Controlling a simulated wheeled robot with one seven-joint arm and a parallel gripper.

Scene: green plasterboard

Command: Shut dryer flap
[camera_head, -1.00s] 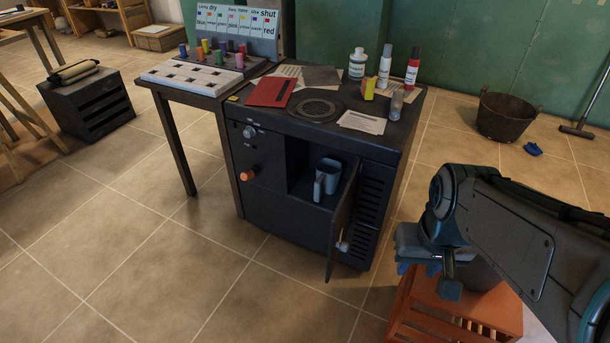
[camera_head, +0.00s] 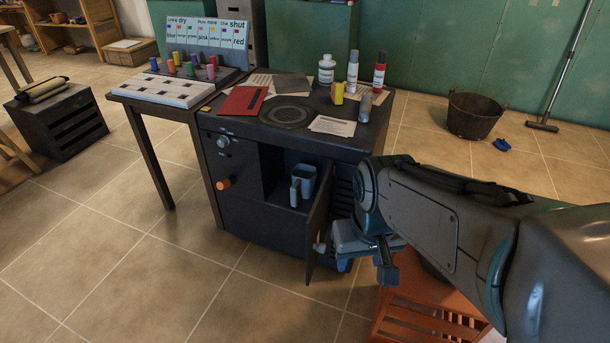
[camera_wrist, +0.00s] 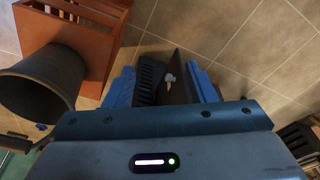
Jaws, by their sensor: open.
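The dryer (camera_head: 250,190) is a dark cabinet with a knob panel and an open compartment at its front. Its flap (camera_head: 318,232) is hinged at the right of the opening and stands swung out, with a small pale handle near its outer edge. A grey-blue mug (camera_head: 302,185) stands inside the compartment. My gripper (camera_head: 366,264) is just right of the flap, on its outer side. In the wrist view, the flap (camera_wrist: 178,88) shows between the blue fingers of my gripper (camera_wrist: 163,88), which are apart. I cannot tell whether they touch it.
An orange crate (camera_head: 425,310) with a dark bucket (camera_wrist: 42,85) stands below and right of my gripper. A side table (camera_head: 165,93) with coloured pegs adjoins the dryer. Floor at front left is clear.

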